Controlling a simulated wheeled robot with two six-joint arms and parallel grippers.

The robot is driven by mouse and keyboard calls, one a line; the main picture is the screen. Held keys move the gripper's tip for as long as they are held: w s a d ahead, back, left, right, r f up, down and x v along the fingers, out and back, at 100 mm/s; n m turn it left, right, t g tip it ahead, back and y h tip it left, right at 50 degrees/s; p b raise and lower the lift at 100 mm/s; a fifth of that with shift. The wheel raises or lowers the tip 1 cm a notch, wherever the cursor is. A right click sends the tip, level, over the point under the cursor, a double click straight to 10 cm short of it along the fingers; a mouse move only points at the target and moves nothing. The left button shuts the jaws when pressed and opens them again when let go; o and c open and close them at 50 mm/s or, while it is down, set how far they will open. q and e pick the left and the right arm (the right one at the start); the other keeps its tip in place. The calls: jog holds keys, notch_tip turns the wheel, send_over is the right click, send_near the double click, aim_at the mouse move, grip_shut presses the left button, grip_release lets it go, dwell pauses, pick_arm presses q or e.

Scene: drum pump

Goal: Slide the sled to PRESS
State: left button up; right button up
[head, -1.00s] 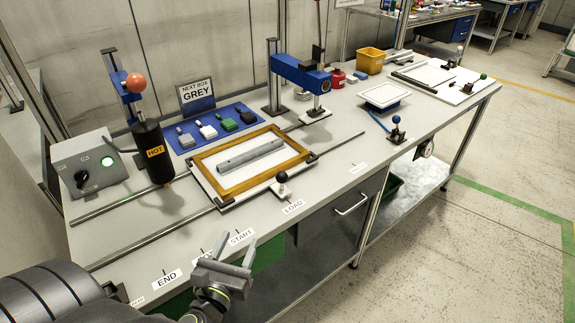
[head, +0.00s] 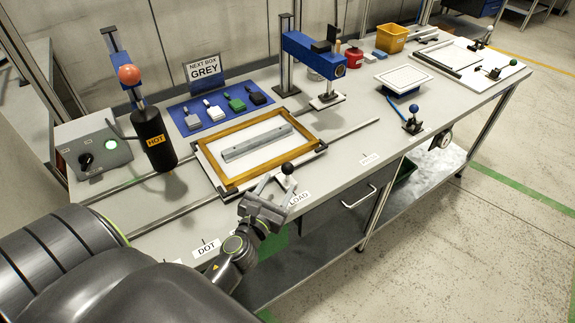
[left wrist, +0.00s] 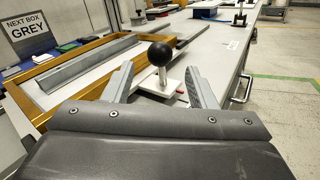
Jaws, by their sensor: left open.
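The sled (head: 228,197) is a flat white board on two rails, carrying a wooden frame (head: 235,183) with a grey bar (head: 256,143) inside. Its black ball knob (head: 287,168) stands at the front edge near the LOAD label (head: 299,198). My left gripper (head: 280,188) is open and empty just in front of the knob. In the left wrist view, the knob (left wrist: 163,54) appears between the two spread fingers, past their tips, apart from them. A label (head: 370,158) farther right along the table edge is too small to read surely. My right gripper is not in view.
A blue press-like head (head: 312,58) stands over the rear rail. A black HOT cylinder (head: 154,138) with a red ball is left of the sled. A blue mat (head: 215,110) with small blocks lies behind. The rails right of the sled look clear.

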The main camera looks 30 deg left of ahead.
aim_at(285, 174)
pick_arm(q)
jog(key=w, duration=0.3)
jog(key=w+a, duration=0.1)
jog(key=w, duration=0.1)
jog(key=shift+w, duration=0.4)
jog(key=shift+w+a, duration=0.2)
jog(key=shift+w, duration=0.4)
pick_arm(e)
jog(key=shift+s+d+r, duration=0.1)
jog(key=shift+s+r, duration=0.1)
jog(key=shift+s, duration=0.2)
pick_arm(q)
jog(key=shift+c, duration=0.2)
grip_shut()
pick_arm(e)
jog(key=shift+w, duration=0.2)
